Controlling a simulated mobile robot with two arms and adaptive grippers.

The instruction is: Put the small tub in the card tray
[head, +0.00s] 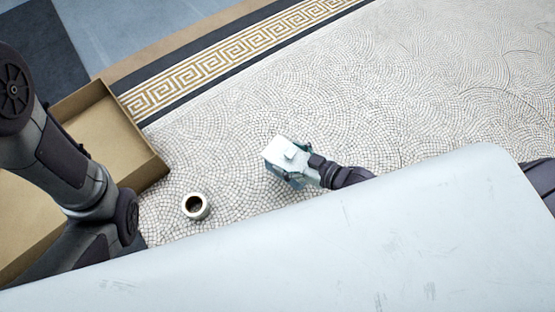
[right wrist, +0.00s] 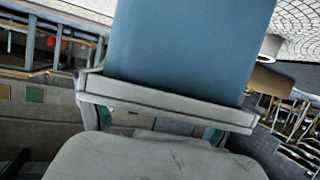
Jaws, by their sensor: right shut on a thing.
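The card tray (head: 132,127) is a brown, open, shallow box at the left of the head view, partly hidden behind my left arm. My right gripper (head: 284,163) is right of the tray, over the mosaic surface. It is shut on the small tub, whose blue side (right wrist: 190,45) fills the upper middle of the right wrist view. I cannot tell whether the tub touches the surface. My left gripper is not in view; only its arm shows.
A small round cup (head: 196,206) with a dark inside stands between the tray and my right gripper, and shows in the right wrist view (right wrist: 270,47). A patterned border (head: 210,57) runs along the back. The mosaic at upper right is clear. A pale scuffed surface hides the near part.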

